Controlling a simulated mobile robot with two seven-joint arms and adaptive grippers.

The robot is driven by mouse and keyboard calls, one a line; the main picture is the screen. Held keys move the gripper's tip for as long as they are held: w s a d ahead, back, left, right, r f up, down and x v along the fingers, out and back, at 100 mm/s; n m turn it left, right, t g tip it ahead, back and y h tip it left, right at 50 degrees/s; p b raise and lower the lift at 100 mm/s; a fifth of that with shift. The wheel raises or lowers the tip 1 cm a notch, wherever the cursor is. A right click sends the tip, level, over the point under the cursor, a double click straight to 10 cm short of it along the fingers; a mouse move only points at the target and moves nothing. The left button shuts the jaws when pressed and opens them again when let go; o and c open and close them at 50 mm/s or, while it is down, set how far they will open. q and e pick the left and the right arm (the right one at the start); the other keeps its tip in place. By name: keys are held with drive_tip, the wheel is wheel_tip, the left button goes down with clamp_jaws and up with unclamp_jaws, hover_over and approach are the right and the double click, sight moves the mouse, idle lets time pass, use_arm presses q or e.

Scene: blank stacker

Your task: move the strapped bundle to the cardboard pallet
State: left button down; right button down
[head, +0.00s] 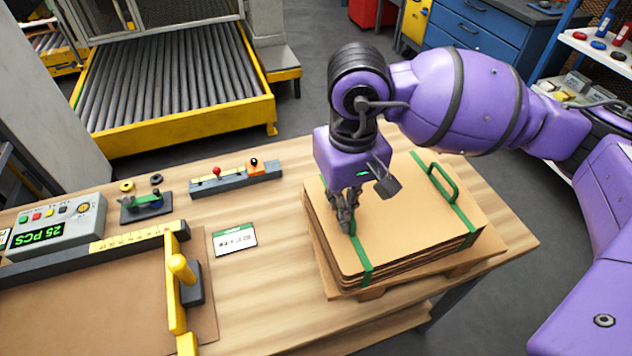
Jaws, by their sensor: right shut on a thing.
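The strapped bundle (412,232) is a stack of brown cardboard sheets with two green straps, on the right of the wooden table. The right strap has a raised green handle (443,183). My right gripper (346,218) points down at the left strap and is shut on that strap's handle, which its fingers mostly hide. The cardboard pallet (488,252) lies under the bundle and shows along its right and front edges. The bundle looks level over it; I cannot tell whether it touches everywhere. My left gripper is out of view.
A white-green card (235,238) lies left of the bundle. A yellow-edged guide (176,290), a counter box (55,228) and a control strip (236,178) stand on the left of the table. A yellow roller conveyor (165,85) is behind.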

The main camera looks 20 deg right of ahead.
drive_tip(key=c, duration=2.4)
unclamp_jaws()
drive_tip(key=shift+f, duration=0.1)
drive_tip(key=o, duration=0.5)
wheel_tip(320, 180, up, 12)
drive_tip(key=shift+r, duration=0.15)
